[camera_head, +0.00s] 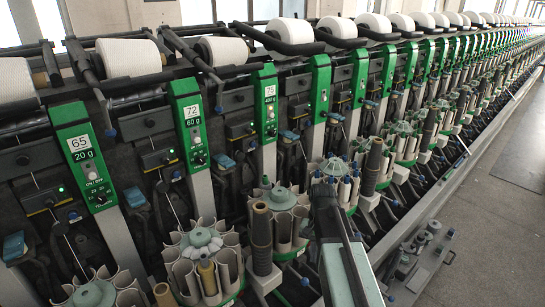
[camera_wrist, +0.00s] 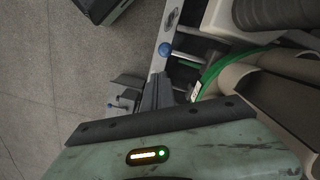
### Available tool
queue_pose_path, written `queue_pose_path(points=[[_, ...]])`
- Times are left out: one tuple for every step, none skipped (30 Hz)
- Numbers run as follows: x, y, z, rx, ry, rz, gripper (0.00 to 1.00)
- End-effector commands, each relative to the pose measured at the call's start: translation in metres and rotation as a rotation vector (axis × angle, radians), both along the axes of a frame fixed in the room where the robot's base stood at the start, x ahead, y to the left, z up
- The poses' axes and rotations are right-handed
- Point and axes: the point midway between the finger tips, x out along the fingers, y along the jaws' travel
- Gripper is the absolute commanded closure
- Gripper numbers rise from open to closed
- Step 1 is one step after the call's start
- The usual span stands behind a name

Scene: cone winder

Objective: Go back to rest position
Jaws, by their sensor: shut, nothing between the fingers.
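My arm reaches in from the bottom of the head view, and its end with my gripper (camera_head: 325,188) is in front of the cone winder (camera_head: 190,125). In the wrist view the dark fingers of my gripper (camera_wrist: 157,92) are together, with nothing seen between them. The winder's row of units runs from the left front to the far right. White yarn cones (camera_head: 130,57) lie along its top. Round holders with pale tubes (camera_head: 205,262) stand along its front, and one (camera_wrist: 250,85) shows at the right of the wrist view, beside my gripper.
Numbered green panels (camera_head: 85,155) stand between the units. A metal rail (camera_head: 440,200) runs along the machine's front. The grey floor (camera_head: 480,245) at the right is mostly clear.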

Motion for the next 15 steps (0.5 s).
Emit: queue_pose_path(points=[[0.006, 0.006, 0.01, 0.011, -0.013, 0.005, 1.0], [0.006, 0.006, 0.015, 0.011, -0.013, 0.005, 1.0], [0.005, 0.006, 0.023, 0.011, -0.013, 0.005, 1.0], [0.006, 0.006, 0.03, 0.011, -0.013, 0.005, 1.0], [0.005, 0.006, 0.037, 0.011, -0.013, 0.006, 1.0], [0.005, 0.006, 0.046, 0.011, -0.013, 0.005, 1.0], [0.005, 0.006, 0.052, 0.011, -0.013, 0.005, 1.0], [0.005, 0.006, 0.058, 0.011, -0.013, 0.005, 1.0], [0.005, 0.007, 0.067, 0.011, -0.012, 0.009, 1.0], [0.002, 0.012, 0.075, 0.01, -0.011, 0.017, 1.0], [-0.008, 0.016, 0.083, 0.009, -0.011, 0.024, 1.0], [-0.021, 0.021, 0.093, 0.006, -0.019, 0.047, 1.0], [-0.03, 0.023, 0.099, 0.004, -0.027, 0.072, 1.0], [-0.037, 0.025, 0.102, 0.002, -0.037, 0.11, 1.0], [-0.046, 0.027, 0.105, 0.001, -0.05, 0.16, 1.0]])
